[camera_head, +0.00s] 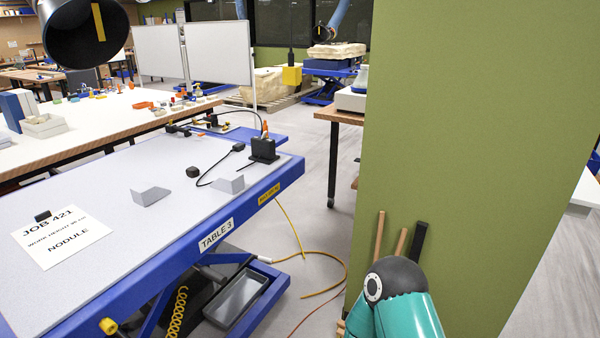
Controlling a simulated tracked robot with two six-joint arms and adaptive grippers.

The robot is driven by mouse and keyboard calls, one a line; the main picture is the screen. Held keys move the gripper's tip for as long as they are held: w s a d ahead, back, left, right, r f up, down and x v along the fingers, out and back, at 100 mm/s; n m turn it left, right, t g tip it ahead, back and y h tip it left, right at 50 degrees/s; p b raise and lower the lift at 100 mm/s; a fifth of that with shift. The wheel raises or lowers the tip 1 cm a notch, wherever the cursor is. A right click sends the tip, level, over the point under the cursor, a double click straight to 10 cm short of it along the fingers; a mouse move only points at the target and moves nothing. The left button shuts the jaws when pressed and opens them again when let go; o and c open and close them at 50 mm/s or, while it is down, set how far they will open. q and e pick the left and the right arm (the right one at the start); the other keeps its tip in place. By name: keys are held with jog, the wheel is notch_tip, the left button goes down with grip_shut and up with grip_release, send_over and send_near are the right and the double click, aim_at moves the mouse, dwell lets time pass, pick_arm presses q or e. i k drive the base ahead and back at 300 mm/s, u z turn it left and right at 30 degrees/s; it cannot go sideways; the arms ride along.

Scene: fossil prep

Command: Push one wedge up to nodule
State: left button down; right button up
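Two small grey angled pieces, which look like the wedges, rest apart on the grey top of Table 3 (110,235). One wedge (150,195) is near the middle of the top. The other wedge (228,184) is to its right, close to the blue edge. Neither gripper is in view. Only a teal and black part of one of my arms shows at the bottom right.
A black box with a cable (263,150) stands at the table's far right corner; a small dark block (193,172) lies near the wedges. A black hood (82,30) hangs at top left. A green wall (475,150) stands right. Cables cross the floor.

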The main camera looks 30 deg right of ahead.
aim_at(231, 182)
jog(key=z, duration=0.55)
jog(key=i, duration=1.35)
jog(key=z, duration=0.5)
